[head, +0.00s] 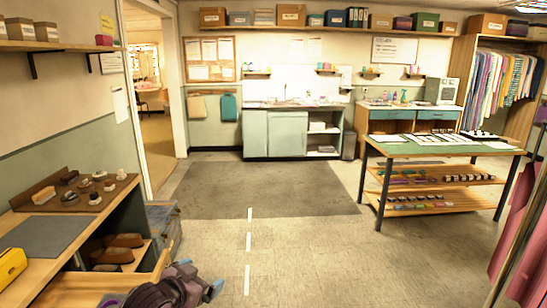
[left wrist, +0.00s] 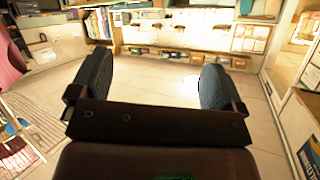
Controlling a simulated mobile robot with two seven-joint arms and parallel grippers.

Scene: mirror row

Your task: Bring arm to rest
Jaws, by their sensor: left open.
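My left gripper (head: 201,277) is low at the bottom of the head view, just right of the wooden workbench, over the tiled floor. In the left wrist view my left gripper (left wrist: 156,82) shows its two dark blue fingers wide apart, with nothing between them but pale floor beyond. It is open and empty. Most of my left arm is cut off by the bottom edge of the head view. My right arm and gripper are in neither view.
The wooden workbench (head: 88,222) at left holds brushes and a yellow box (head: 10,267); an open drawer front (head: 158,262) sits close beside my left gripper. A green-topped table (head: 450,150) stands at right. Pink cloth (head: 520,245) hangs at the right edge. The middle floor is clear.

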